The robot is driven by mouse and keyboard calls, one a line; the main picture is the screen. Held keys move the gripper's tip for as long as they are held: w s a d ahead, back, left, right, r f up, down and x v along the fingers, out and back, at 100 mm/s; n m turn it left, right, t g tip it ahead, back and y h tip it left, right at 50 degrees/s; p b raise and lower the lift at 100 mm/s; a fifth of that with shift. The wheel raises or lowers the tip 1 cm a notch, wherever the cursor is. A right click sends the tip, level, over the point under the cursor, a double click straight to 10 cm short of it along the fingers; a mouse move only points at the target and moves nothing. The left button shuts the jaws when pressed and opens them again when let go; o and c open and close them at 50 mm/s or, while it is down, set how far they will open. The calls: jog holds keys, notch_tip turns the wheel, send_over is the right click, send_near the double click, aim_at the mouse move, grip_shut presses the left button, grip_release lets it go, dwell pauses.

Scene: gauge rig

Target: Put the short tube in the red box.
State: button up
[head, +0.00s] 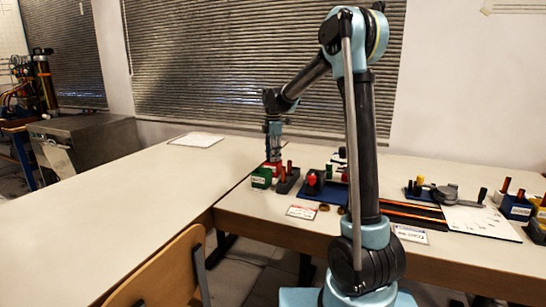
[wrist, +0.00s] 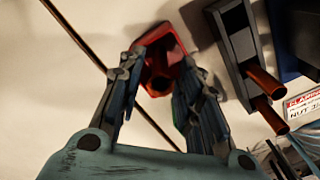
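The red box (wrist: 176,42) is directly beyond my gripper in the wrist view; in the head view it shows as a small red patch (head: 272,168) under the gripper. A short brown-orange tube (wrist: 158,80) stands between the fingers and appears to be inside the red box. My gripper (wrist: 160,62) has its fingers spread, with gaps on both sides of the tube. In the head view my gripper (head: 273,143) points down over the red box. The tube's lower end is hidden.
A dark holder (head: 287,182) with two orange-brown tubes stands to the right; these tubes (wrist: 265,82) also show in the wrist view. A green box (head: 262,178) is close in front. A blue tray (head: 330,195) lies further right. The left table is mostly clear.

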notch_tip(320, 180, up, 12)
dwell(0.6)
